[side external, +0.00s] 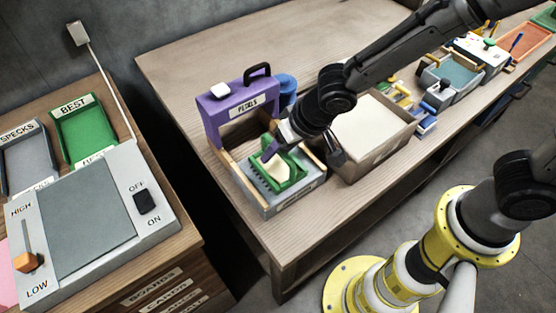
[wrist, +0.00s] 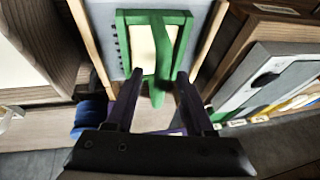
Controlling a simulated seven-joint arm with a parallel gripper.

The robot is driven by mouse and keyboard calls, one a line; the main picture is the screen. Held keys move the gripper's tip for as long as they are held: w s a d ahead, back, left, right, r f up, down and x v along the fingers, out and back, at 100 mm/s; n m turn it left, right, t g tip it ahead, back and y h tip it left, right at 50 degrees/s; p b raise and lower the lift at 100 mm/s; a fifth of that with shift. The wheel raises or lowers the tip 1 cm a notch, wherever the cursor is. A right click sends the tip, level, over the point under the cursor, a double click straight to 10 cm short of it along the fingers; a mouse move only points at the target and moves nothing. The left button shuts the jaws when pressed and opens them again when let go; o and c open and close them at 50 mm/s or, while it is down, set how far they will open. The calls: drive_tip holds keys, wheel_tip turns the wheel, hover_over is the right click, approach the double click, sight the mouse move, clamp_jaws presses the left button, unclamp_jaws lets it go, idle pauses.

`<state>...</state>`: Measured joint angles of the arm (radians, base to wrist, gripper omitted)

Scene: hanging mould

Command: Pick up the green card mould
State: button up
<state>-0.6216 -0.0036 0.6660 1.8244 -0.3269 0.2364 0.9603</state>
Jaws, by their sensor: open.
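The green card mould (side external: 283,174) is a green frame around a cream panel, with teeth along one edge. It sits in a grey tray with wooden sides (side external: 289,204) at the front left of the bench. In the wrist view the mould (wrist: 123,42) shows its green handle (wrist: 158,88) pointing toward me. My gripper (wrist: 158,80) is open, with one finger on each side of the handle; contact is not visible. In the side view my gripper (side external: 272,150) is over the mould and hides part of it.
A purple labelled case (side external: 235,112) with a black handle stands behind the tray, beside a blue round object (side external: 287,86). A box with a cream top (side external: 368,130) stands close on the right. Farther right are several trays and tools.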

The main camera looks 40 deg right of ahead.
clamp_jaws()
drive_tip(key=shift+r, duration=0.15)
idle(0.4)
